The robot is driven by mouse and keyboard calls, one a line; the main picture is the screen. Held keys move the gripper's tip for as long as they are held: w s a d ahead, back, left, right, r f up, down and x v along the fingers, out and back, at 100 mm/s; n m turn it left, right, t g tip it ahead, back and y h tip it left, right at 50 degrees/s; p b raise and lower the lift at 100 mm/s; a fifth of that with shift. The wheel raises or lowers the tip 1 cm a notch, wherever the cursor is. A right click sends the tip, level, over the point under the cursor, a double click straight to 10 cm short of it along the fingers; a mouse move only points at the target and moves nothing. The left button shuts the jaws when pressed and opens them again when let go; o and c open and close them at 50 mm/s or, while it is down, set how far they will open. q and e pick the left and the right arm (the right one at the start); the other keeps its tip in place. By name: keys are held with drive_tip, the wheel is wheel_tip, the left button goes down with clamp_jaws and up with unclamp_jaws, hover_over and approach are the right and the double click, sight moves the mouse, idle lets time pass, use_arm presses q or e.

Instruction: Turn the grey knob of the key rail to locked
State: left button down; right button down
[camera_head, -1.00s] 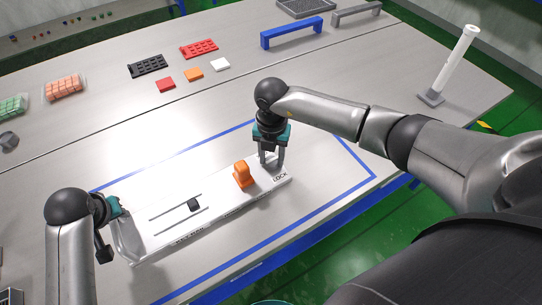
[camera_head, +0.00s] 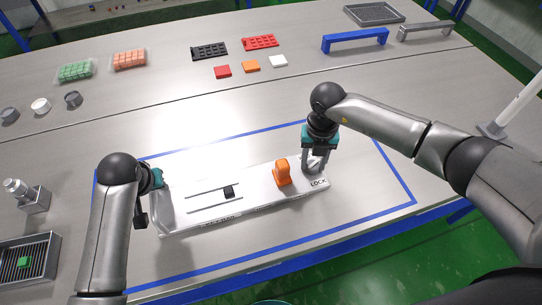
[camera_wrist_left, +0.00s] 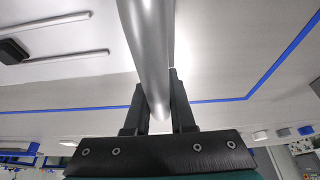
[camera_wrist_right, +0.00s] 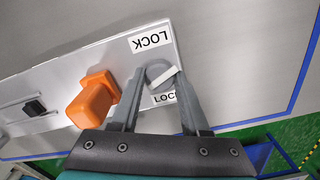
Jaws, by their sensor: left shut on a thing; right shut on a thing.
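The key rail (camera_head: 255,200) is a pale, long panel lying on the table inside a blue outline. It carries a black slider (camera_head: 229,191), an orange knob (camera_head: 282,173) and, at its right end, the grey knob (camera_wrist_right: 159,72), which has a white bar across it. My right gripper (camera_head: 314,165) is shut on the grey knob, one finger on each side. My left gripper (camera_head: 160,183) is shut on the grey metal handle (camera_wrist_left: 147,45) at the rail's left end.
Small red, orange and white tiles (camera_head: 250,66) and black and red trays (camera_head: 209,50) lie behind the rail. Blue (camera_head: 354,39) and grey bridges stand at the back right. Grey and white round pieces (camera_head: 41,105) are at the left. The table around the rail is clear.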

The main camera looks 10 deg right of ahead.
sight(313, 165)
drive_tip(key=n, duration=0.6)
drive_tip(key=shift+r+n, duration=0.1)
drive_tip(key=shift+n, duration=0.2)
drive_tip(key=n, duration=0.6)
drive_tip(key=shift+n, duration=0.3)
drive_tip(key=shift+c, duration=1.9)
unclamp_jaws()
wheel_tip(313, 165, up, 12)
